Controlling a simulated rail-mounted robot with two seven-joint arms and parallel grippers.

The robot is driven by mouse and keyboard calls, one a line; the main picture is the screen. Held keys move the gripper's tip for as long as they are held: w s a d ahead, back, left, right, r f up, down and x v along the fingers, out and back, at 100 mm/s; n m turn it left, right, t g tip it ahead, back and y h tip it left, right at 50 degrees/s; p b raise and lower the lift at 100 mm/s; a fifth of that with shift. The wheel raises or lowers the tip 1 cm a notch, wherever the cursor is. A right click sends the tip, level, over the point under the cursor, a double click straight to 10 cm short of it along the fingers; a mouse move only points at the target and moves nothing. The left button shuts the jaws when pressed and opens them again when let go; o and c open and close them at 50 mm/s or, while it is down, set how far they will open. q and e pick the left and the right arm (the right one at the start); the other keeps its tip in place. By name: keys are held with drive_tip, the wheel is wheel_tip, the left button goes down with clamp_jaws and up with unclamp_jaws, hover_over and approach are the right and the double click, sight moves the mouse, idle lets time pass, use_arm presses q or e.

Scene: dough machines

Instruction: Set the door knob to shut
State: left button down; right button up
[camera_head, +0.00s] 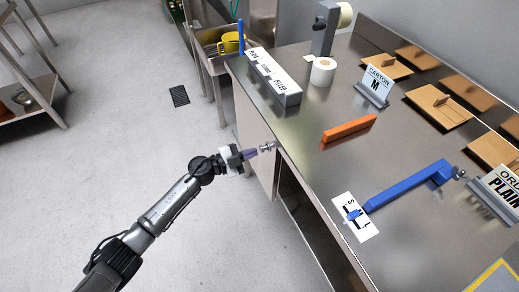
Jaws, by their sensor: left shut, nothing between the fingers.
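A pale cabinet door (254,128) stands below the front edge of the steel counter. A small silver knob (267,147) shows near the upper right of the door, just below the counter edge. My left gripper (256,152) reaches in from the lower left and is shut, with its purple fingers at the knob. I cannot tell whether the fingertips touch the knob. Nothing shows held between the fingers. My right gripper is not in view.
The counter (305,130) holds a long white box (273,78), an orange bar (349,129), a blue lever (410,187) over a white S/L card (366,232), and brown boards. A dark opening lies below the counter, right of the door.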

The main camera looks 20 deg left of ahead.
use_arm(q)
drive_tip(key=shift+w+d, duration=0.3)
drive_tip(key=shift+d, duration=0.05)
drive_tip(key=shift+w+d, duration=0.2)
drive_tip(key=shift+d, duration=0.05)
idle(0.5)
drive_tip(key=shift+w+d, duration=0.45)
drive_tip(key=shift+d, duration=0.05)
idle(0.5)
drive_tip(key=shift+w+d, duration=0.15)
drive_tip(key=shift+d, duration=0.05)
idle(0.5)
drive_tip(key=shift+s+a+r+p, duration=0.1)
drive_tip(key=shift+s+a+p, duration=0.35)
drive_tip(key=shift+a+p, duration=0.1)
drive_tip(key=shift+p+v, duration=0.55)
drive_tip(key=shift+v, duration=0.75)
drive_tip(key=shift+s+a, duration=0.35)
drive_tip(key=shift+a, duration=0.05)
